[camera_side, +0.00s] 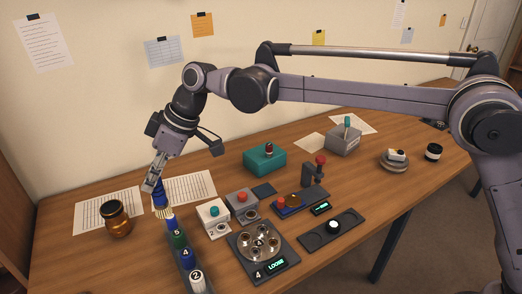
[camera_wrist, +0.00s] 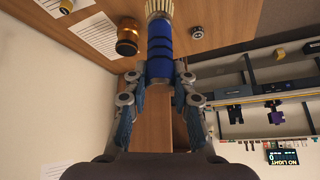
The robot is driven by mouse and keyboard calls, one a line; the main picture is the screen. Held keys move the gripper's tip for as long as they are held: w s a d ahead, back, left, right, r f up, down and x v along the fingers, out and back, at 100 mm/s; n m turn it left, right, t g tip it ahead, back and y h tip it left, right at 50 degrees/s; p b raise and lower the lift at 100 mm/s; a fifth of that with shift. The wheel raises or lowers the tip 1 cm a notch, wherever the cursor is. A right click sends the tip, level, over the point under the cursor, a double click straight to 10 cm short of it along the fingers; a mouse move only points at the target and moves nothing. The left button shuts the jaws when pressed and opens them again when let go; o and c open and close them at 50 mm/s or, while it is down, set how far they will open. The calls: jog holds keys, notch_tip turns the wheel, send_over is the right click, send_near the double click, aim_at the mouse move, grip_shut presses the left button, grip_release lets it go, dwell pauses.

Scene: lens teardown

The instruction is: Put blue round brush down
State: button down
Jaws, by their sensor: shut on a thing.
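The blue round brush (camera_side: 159,196) is upright with its pale bristles down, in the side view at the left of the table. In the wrist view the brush (camera_wrist: 160,48) has a blue handle with dark bands, and its bristles point away from me. My gripper (camera_side: 154,181) is shut on the handle; in the wrist view both fingers (camera_wrist: 159,78) close on it from the two sides. The bristles are just behind the far end of a dark rack (camera_side: 184,262) of numbered cylinders. I cannot tell whether they touch the table or rack.
An amber jar (camera_side: 118,220) stands left of the brush. Paper sheets (camera_side: 185,187) lie behind it. White and grey button boxes (camera_side: 213,214) and a round lens plate (camera_side: 259,243) with a "LOOSE" display stand to the right. Table between jar and rack is bare.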

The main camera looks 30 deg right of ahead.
aim_at(158, 206)
jog(key=f, duration=0.3)
jog(key=s+a+f, duration=0.1)
jog(key=f, duration=0.1)
jog(key=shift+s, duration=0.1)
jog(key=s+a+f, duration=0.3)
jog(key=a+f, duration=0.8)
jog(key=shift+a+f, duration=0.1)
jog(key=c, duration=1.1)
grip_release()
